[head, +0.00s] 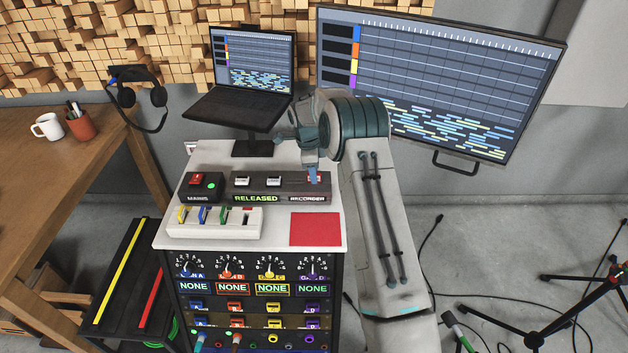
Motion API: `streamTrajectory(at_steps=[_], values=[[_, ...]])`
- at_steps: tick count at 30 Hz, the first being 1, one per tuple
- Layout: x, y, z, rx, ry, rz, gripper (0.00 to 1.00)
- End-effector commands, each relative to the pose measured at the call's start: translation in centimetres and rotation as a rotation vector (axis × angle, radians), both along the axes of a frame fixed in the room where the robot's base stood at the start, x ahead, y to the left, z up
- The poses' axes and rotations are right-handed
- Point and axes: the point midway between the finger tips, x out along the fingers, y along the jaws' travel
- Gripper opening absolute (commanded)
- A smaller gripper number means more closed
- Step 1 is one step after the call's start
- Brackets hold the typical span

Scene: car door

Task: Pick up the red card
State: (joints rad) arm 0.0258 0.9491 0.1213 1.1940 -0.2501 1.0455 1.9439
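A white holder (190,230) on the console top has several coloured pieces standing in it: yellow, blue and green. A small red piece (247,209) shows at its right end, low in the holder; it may be the red card, but it is too small to be sure. A flat red square (315,229) lies on the console top to the right of the holder. My gripper (313,178) points down over the right end of the recorder box, behind the red square and apart from both red things. Its finger gap is too small to read.
The mains box (200,187) and the recorder box (270,187), labelled RELEASED and RECORDER, stand behind the holder. A laptop (240,85) and a large monitor (440,80) are at the back. A wooden desk (50,190) is at left. Cables and stands (540,335) lie right.

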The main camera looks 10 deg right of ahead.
Motion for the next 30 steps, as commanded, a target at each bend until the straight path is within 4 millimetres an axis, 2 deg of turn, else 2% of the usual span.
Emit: streamTrajectory(at_steps=[4, 5, 8, 9, 23, 26, 30], values=[[0.0, 0.0, 0.0, 0.000, 0.000, 0.000, 0.35], [0.0, 0.0, 0.0, 0.000, 0.000, 0.000, 0.32], [0.0, 0.0, 0.0, 0.000, 0.000, 0.000, 0.04], [0.0, 0.0, 0.0, 0.000, 0.000, 0.000, 0.00], [0.1, 0.0, 0.6, 0.000, -0.002, 0.000, 0.00], [0.1, 0.0, 1.6, -0.001, -0.004, -0.001, 0.00], [0.1, 0.0, 3.9, 0.000, -0.005, 0.000, 0.00]])
